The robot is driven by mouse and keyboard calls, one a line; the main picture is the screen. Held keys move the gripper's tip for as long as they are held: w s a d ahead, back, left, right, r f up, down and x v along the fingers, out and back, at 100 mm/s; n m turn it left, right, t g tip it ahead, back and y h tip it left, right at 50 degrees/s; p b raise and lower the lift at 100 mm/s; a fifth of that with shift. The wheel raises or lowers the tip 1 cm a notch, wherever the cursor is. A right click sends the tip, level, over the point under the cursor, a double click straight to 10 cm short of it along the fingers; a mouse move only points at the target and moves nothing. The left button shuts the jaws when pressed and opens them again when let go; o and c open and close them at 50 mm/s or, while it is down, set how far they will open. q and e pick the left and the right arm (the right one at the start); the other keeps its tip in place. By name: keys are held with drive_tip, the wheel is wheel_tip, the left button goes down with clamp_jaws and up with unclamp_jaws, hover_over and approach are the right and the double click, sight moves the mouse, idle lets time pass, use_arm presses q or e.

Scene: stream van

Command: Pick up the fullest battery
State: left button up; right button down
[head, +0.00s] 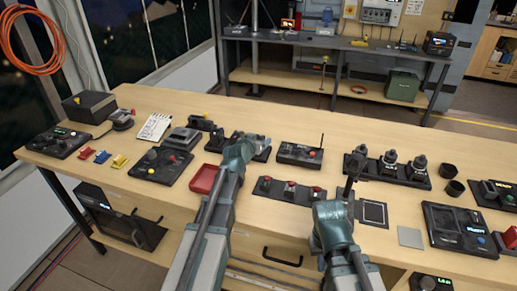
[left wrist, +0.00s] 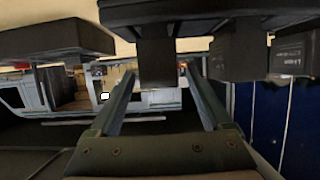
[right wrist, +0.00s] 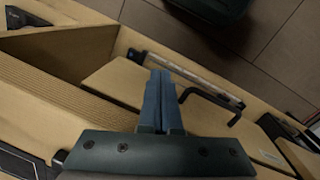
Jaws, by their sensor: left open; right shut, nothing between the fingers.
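My left gripper (head: 245,150) is over the middle of the workbench, at a dark rack (head: 263,154) that it partly hides. In the left wrist view, its open fingers (left wrist: 155,90) stand on either side of a dark block (left wrist: 156,62), likely a battery. More dark blocks (left wrist: 235,50) stand to the right; one (left wrist: 295,55) carries small pale lettering. I cannot read any charge level. My right gripper (head: 352,172) is near the dark stand with knobs; its fingers (right wrist: 160,100) are shut and empty in the right wrist view.
A red tray (head: 204,179), a panel with red buttons (head: 290,190) and a box with an antenna (head: 300,154) lie around the left gripper. A stand with several knobs (head: 388,170) and a screen unit (head: 458,229) are at right. A drawer handle (right wrist: 210,97) shows below.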

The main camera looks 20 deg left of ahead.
sight(258, 138)
use_arm(q)
drive_tip(key=shift+w+f, duration=0.25)
drive_tip(key=shift+w, duration=0.2)
drive_tip(key=shift+s+r, duration=0.1)
clamp_jaws()
wheel_tip(258, 138, up, 10)
drive_tip(key=p, duration=1)
